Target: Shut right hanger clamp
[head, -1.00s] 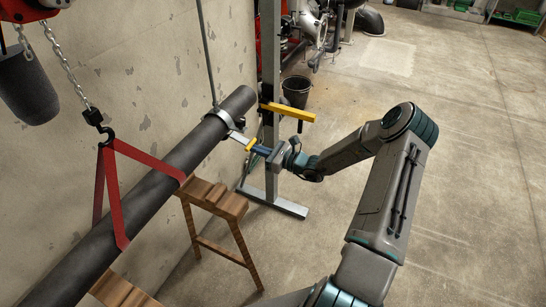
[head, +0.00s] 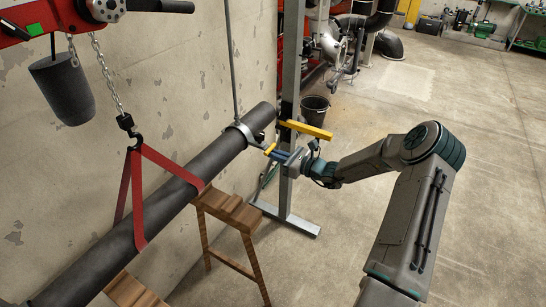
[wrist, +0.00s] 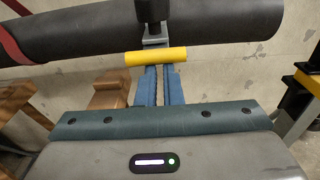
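The right hanger clamp (head: 240,132) is a grey ring around the dark pipe (head: 185,183) near its right end, hung from a thin rod. A yellow handle (head: 270,149) sticks out from it on the near side. In the wrist view the yellow handle (wrist: 156,57) lies crosswise just below a grey bracket (wrist: 155,41) against the pipe (wrist: 215,25). My gripper (head: 282,155) is at the handle. Its blue fingers (wrist: 160,84) reach up to the handle, with a narrow gap between them. Their tips are hidden at the handle, so I cannot tell whether they grip it.
A red sling (head: 139,195) on a chain holds the pipe at the left. Wooden trestles (head: 228,208) stand under the pipe. A metal post (head: 289,90) with a yellow arm (head: 305,130) stands right behind my gripper. Open floor (head: 450,130) lies to the right.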

